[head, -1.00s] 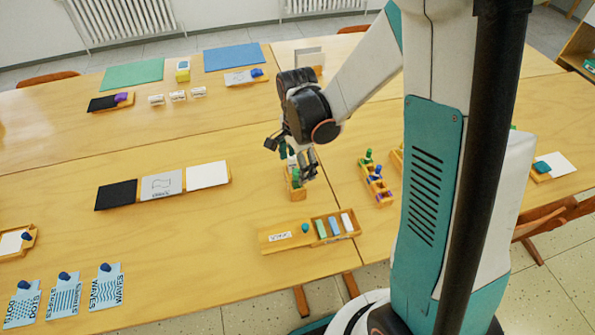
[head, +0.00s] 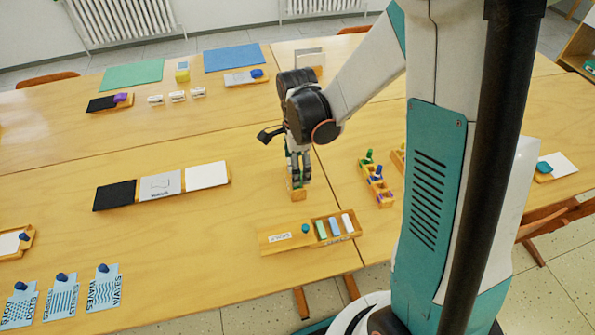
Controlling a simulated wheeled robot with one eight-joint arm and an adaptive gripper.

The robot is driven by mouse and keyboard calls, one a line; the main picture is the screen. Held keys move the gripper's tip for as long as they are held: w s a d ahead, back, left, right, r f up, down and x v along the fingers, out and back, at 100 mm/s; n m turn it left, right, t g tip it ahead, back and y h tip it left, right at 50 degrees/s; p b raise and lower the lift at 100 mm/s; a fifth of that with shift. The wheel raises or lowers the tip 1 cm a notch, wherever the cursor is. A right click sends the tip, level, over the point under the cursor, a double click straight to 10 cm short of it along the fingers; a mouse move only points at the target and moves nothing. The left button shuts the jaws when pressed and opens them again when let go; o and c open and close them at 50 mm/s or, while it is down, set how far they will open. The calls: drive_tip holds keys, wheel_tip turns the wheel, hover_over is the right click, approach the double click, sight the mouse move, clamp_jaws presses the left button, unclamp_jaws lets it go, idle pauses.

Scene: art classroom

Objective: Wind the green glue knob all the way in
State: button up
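My gripper (head: 300,176) points down over a small wooden holder (head: 298,195) near the middle of the table. Its fingers are close together at the top of the holder. They hide most of what stands in it, so I cannot tell whether they grip it. A little green shows between the dark finger parts, but I cannot make out the green knob or how far in it is. A wooden rack (head: 384,196) to the right holds several small pieces, with a green one (head: 368,156) at its far end.
A board with black, grey and white panels (head: 207,175) lies to the left. Patterned cards with blue knobs (head: 103,287) lie front left. Table between is clear.

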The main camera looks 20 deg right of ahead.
drive_tip(key=shift+f+b, duration=0.75)
drive_tip(key=shift+f, duration=0.2)
drive_tip(key=c, duration=0.4)
idle(0.6)
drive_tip(key=c, duration=1.1)
drive_tip(key=shift+c, duration=0.2)
drive_tip(key=n, duration=0.5)
drive_tip(key=shift+b, duration=0.4)
drive_tip(key=n, duration=0.6)
drive_tip(key=shift+n, duration=0.3)
drive_tip(key=o, duration=1.5)
drive_tip(key=shift+o, duration=0.2)
